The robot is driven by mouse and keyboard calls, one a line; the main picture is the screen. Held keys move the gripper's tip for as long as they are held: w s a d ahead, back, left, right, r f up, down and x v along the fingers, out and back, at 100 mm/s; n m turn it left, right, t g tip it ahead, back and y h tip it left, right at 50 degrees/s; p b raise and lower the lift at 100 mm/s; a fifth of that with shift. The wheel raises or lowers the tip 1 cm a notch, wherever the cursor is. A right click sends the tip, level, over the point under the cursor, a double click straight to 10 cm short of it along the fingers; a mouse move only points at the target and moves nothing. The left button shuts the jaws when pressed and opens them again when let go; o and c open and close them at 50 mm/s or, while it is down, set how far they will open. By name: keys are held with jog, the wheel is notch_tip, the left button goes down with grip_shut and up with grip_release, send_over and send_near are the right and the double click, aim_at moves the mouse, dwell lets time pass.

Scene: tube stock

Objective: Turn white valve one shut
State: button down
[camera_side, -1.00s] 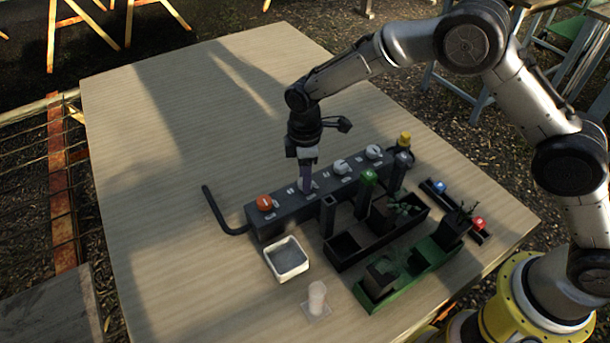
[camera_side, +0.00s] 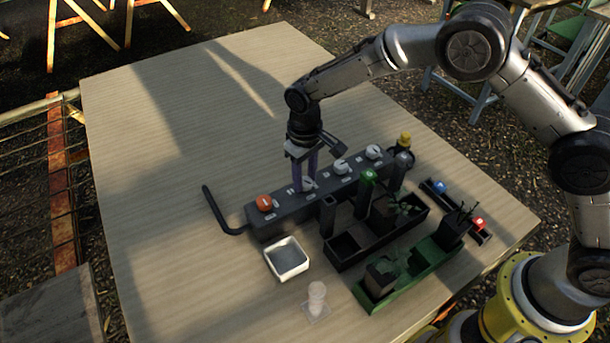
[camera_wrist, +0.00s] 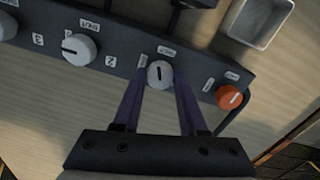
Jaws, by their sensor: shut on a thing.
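The white valve one (camera_wrist: 159,74) is a round white knob with a dark pointer line, on the dark valve block (camera_side: 339,186). In the side view the knob (camera_side: 309,184) is partly hidden by the fingers. My gripper (camera_wrist: 158,84) has its two purple fingers on either side of this knob, shut on it. In the side view my gripper (camera_side: 307,186) points down onto the block. In the wrist view the pointer line runs roughly up and down the picture. Part of the labels around the knob is covered by the fingers.
An orange knob (camera_side: 264,202) sits at the block's left end, and white knobs (camera_side: 341,167) stand to the right. A white tray (camera_side: 287,259), dark planter (camera_side: 346,245) and green planter (camera_side: 376,292) stand in front. The table (camera_side: 170,180) is clear at left.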

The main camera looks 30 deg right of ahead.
aim_at(305, 181)
jog(key=m, duration=0.4)
jog(key=shift+w+r+m, duration=0.1)
jog(key=shift+m, duration=0.3)
dwell(0.4)
jog(key=shift+c, duration=2.2)
grip_release()
notch_tip(305, 181, up, 14)
